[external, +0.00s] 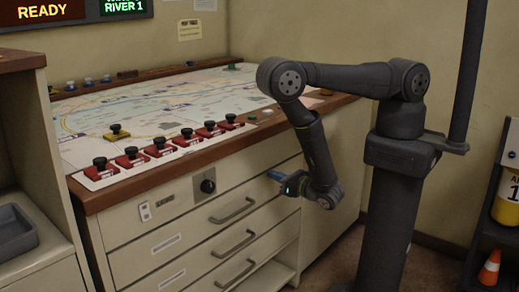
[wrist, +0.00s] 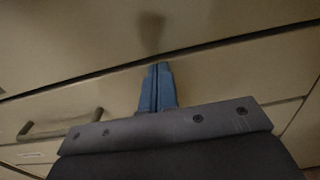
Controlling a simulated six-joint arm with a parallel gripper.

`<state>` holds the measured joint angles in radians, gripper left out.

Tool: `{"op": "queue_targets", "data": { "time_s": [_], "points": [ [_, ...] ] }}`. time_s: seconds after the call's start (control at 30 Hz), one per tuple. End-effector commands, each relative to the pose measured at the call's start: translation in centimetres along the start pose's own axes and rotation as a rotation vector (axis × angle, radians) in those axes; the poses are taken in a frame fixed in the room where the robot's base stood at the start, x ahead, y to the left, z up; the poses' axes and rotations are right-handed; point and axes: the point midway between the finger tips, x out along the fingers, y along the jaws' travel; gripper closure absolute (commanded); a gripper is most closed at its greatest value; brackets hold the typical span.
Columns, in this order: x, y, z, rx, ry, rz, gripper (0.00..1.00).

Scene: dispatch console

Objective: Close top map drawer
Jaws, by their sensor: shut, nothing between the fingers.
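The top map drawer (external: 190,228) is the uppermost cream drawer front with a grey bar handle (external: 232,210). In the external view it looks flush or nearly flush with the cabinet; a small gap cannot be ruled out. In the wrist view a drawer front with a handle (wrist: 60,125) lies below a dark slanting seam. My gripper (external: 271,175) is shut and empty, its blue fingers together, at the right end of the top drawer, right of its handle. The fingertips (wrist: 157,66) show in front of the seam in the wrist view. Whether they touch the front cannot be told.
Lower drawers with handles (external: 235,243) sit beneath, above a low open space. A dark knob (external: 208,186) is on the panel above the drawers. Red-based buttons (external: 163,145) line the map table's wooden edge (external: 190,165) overhead. Floor right of my column is clear, up to a rack with a cone (external: 489,268).

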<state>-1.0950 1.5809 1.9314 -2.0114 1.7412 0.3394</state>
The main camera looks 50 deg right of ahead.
Motion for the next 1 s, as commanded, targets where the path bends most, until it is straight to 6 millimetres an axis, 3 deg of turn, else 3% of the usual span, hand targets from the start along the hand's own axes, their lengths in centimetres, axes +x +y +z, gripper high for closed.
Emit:
{"op": "queue_targets", "data": {
  "time_s": [0.3,1.0],
  "points": [
    [-4.1,-0.1,-0.1,-0.014,0.008,0.019,1.00],
    [-11.5,-0.2,-0.1,-0.014,0.009,0.018,1.00]
  ]
}}
